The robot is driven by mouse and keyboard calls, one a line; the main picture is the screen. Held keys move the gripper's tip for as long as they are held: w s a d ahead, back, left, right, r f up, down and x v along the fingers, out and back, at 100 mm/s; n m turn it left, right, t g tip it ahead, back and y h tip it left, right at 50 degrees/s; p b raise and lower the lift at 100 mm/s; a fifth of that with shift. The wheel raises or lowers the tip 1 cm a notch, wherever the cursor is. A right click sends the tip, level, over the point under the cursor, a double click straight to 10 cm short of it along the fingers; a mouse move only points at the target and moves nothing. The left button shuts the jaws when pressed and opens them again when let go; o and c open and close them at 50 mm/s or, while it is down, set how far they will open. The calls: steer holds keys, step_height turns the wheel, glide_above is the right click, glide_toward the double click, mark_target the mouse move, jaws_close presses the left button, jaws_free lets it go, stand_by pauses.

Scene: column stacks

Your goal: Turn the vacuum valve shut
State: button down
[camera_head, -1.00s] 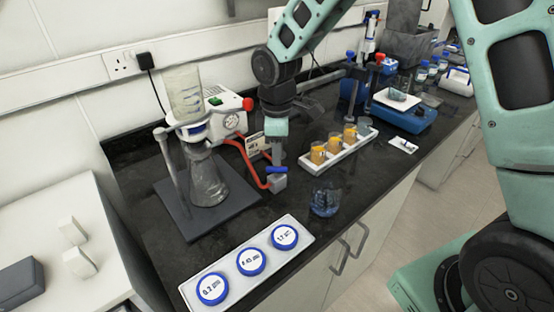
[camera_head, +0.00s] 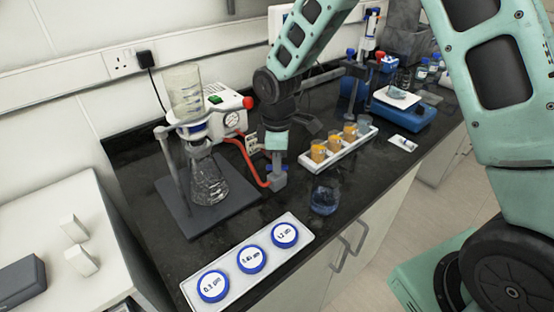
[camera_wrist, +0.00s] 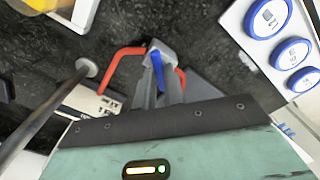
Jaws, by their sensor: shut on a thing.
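The vacuum valve is a small grey block (camera_head: 279,183) on the bench at the end of a red hose (camera_head: 248,165). Its blue lever (camera_wrist: 157,70) lies between my fingers in the wrist view. My gripper (camera_head: 277,165) points down over the valve and is shut on the lever. In the head view the fingers hide most of the lever, so its exact angle is hard to tell there. In the wrist view the lever runs along the line of the fingers, with the grey valve body (camera_wrist: 158,47) just beyond it.
A glass filter flask (camera_head: 207,182) on a dark stand base and a white vacuum pump (camera_head: 222,117) stand to the left. A rack of orange-filled beakers (camera_head: 338,148) is at right. A glass beaker (camera_head: 324,199) and a tray of blue-rimmed discs (camera_head: 250,260) are in front.

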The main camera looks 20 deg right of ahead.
steer(key=m, duration=0.4)
steer(key=shift+m, duration=0.3)
steer(key=shift+m+b, duration=0.3)
steer(key=shift+m, duration=2.3)
steer(key=c, duration=1.5)
jaws_free()
